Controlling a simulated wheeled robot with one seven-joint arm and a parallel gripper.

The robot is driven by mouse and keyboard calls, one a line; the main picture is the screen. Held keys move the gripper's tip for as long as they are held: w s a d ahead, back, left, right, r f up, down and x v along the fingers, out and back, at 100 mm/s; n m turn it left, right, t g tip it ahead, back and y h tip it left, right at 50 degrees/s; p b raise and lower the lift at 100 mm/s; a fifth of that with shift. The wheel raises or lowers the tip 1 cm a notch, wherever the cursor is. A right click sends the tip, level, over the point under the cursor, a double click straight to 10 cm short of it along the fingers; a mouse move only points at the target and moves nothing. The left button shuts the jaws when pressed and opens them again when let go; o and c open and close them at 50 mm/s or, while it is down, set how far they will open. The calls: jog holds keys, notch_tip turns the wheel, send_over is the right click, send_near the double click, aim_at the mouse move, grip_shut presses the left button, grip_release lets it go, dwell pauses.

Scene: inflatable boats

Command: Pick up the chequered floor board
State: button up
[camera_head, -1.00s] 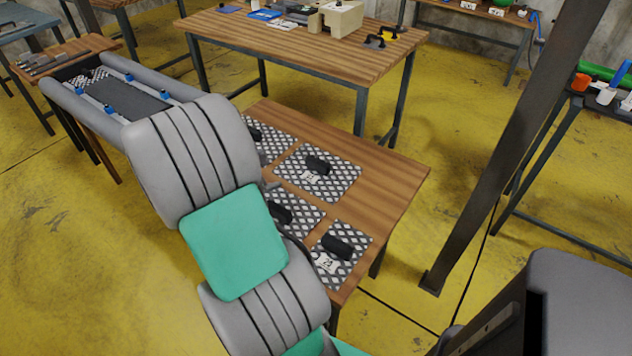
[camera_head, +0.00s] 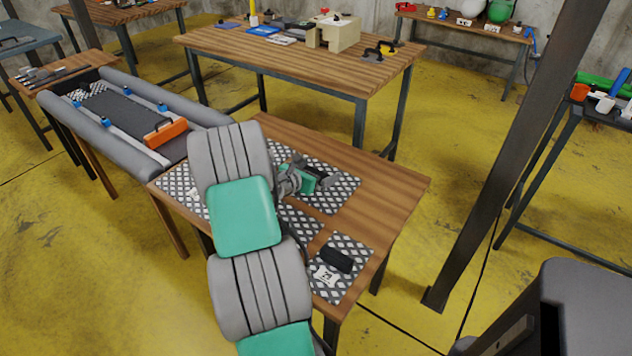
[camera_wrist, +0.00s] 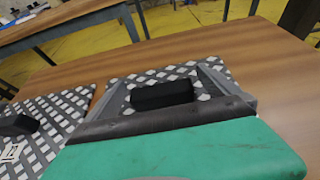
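Several chequered black-and-white boards with black handles lie flat on a wooden table. One board (camera_head: 347,192) lies under my gripper (camera_head: 318,174), partly hidden by it; it also shows in the wrist view (camera_wrist: 180,72). In the wrist view my gripper (camera_wrist: 162,82) is open, with one finger on each side of that board's black handle (camera_wrist: 162,94). I see a gap between handle and fingers; the handle is not gripped. A neighbouring board (camera_wrist: 62,108) lies to the left. A front board (camera_head: 345,285) has a white number label. My arm hides parts of other boards.
The table's right side (camera_head: 395,180) is bare wood. A grey inflatable boat (camera_head: 75,130) with an orange piece (camera_head: 166,133) stands at left. A larger workbench (camera_head: 290,55) with tools is behind. A dark post (camera_head: 500,170) stands at right.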

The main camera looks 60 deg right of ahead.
jog(key=c, duration=1.8)
jog(key=shift+c, duration=0.5)
jog(key=shift+r, duration=0.15)
